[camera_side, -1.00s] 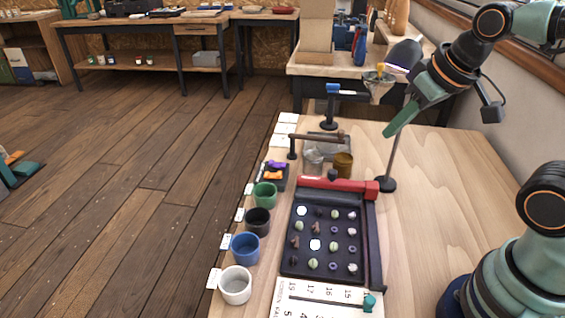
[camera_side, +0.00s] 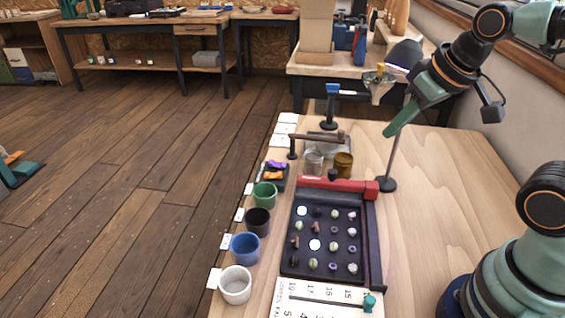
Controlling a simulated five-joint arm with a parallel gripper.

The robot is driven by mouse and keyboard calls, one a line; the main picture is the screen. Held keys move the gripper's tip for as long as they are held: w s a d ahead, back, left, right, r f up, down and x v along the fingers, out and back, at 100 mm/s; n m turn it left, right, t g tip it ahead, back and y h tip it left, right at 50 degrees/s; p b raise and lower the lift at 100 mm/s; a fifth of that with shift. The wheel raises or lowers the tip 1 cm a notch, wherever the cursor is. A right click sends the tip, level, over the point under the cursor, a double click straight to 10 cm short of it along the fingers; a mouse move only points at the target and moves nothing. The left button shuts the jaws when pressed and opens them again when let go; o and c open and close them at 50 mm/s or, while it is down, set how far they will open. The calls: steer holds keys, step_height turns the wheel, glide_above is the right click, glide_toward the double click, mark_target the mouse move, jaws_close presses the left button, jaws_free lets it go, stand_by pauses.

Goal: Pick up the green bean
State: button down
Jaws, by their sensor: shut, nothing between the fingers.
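Several pale green beans sit among dark, brown and white pieces in a black tray (camera_side: 373,240) on the wooden table. One green bean (camera_side: 333,246) lies in the tray's middle right and another green bean (camera_side: 313,263) is near its front. The pieces are small, so their exact colours are hard to tell. My gripper (camera_side: 388,134) has green fingers, shut and empty. It hangs in the air beyond the tray's back edge, up and to the right of the beans, touching none of them.
A red bar (camera_side: 339,185) crosses the tray's back. White (camera_side: 236,285), blue (camera_side: 245,248), black (camera_side: 257,221) and green (camera_side: 264,195) cups line the table's left edge.

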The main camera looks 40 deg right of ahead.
stand_by(0.4)
steer(key=c, duration=1)
jaws_free()
steer(key=shift+o, duration=0.2)
steer(key=n+g, duration=0.6)
steer(key=n, duration=1)
glide_above(303, 208)
step_height(303, 208, down, 12)
step_height(303, 208, down, 12)
steer(key=shift+w+f, duration=0.1)
steer(key=shift+f, duration=0.05)
